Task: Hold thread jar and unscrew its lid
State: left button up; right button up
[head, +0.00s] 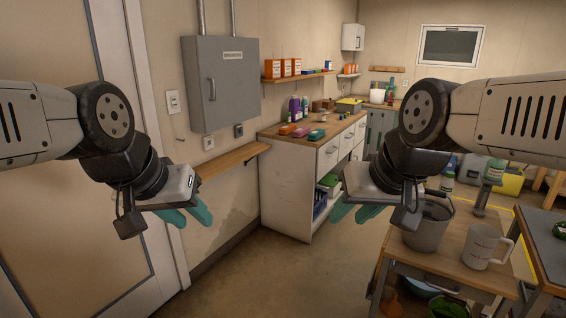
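I cannot pick out a thread jar for certain. Neither gripper touches anything.
A white cabinet bench (312,165) with colored boxes and purple bottles (295,108) stands ahead. The wooden trolley (455,268) at right holds a metal bucket (428,228) and a white mug (486,246). A narrow wall shelf (232,160) is at left. The middle floor is clear.

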aim_at(321, 116)
jog(key=i+z, duration=0.1)
jog(key=i, duration=0.5)
jog(key=i+j, duration=0.15)
jog(key=i, duration=0.45)
jog(key=i+j+z, duration=0.15)
jog(key=i, duration=0.4)
jog(key=i+j, duration=0.1)
jog(key=i, duration=0.5)
jog(key=i+l+z, duration=0.15)
jog(key=i+l, duration=0.15)
jog(key=i+l+z, duration=0.1)
jog(key=i+l, duration=0.15)
jog(key=i, duration=0.3)
jog(key=i+l+z, duration=0.15)
jog(key=i, duration=0.3)
jog(key=l, duration=0.1)
